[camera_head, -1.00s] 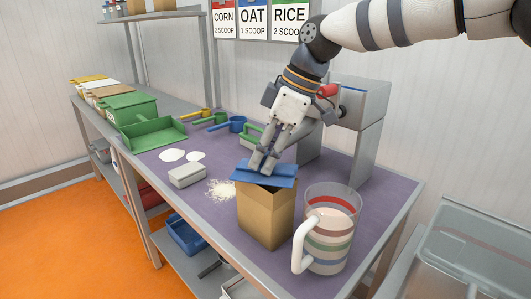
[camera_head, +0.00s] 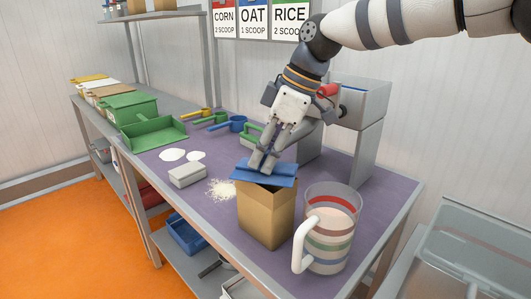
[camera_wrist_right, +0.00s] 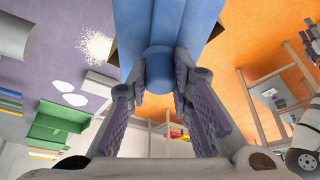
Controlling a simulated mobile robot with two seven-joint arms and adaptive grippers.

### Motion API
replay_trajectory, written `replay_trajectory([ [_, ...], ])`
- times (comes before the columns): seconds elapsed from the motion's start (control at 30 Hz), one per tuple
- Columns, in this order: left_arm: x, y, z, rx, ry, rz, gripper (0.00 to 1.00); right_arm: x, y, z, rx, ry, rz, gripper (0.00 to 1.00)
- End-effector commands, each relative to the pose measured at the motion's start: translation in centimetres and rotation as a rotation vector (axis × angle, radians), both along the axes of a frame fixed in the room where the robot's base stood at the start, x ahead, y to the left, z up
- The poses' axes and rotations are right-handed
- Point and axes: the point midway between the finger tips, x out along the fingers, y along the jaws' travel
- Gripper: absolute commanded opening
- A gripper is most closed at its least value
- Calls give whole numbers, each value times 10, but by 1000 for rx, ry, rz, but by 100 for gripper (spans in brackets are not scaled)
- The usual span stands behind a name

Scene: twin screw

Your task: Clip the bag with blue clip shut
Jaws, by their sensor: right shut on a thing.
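The brown paper bag (camera_head: 266,216) stands upright near the front of the purple table. The blue clip (camera_head: 250,174) lies across the top of the bag, touching it or just over it; I cannot tell whether it grips the bag's edge. My right gripper (camera_head: 262,163) comes down from above and is shut on the clip. In the right wrist view, the fingers (camera_wrist_right: 160,85) close on the round blue knob (camera_wrist_right: 159,64) of the clip, and only dark slivers of the bag show behind it.
A striped clear jug (camera_head: 329,232) stands close to the bag's right. A grey block (camera_head: 187,175) and spilled grains (camera_head: 221,189) lie to its left. A green tray (camera_head: 150,134), scoops (camera_head: 238,124) and a grey metal stand (camera_head: 365,140) are farther back.

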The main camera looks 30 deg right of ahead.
Motion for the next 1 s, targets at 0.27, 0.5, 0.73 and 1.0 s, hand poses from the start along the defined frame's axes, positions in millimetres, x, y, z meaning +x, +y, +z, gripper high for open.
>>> replay_trajectory([
  [0.27, 0, 0, 0, 0, 0, 0, 40, 0, 0, -3, -1, 0, 1, 0],
  [0.5, 0, 0, 0, 0, 0, 0, 40, 0, 0, -3, -1, 0, 1, 0],
  [0.73, 0, 0, 0, 0, 0, 0, 40, 0, 0, -3, -1, 0, 1, 0],
  [1.0, 0, 0, 0, 0, 0, 0, 40, 0, 0, -3, 0, 0, 1, 44],
])
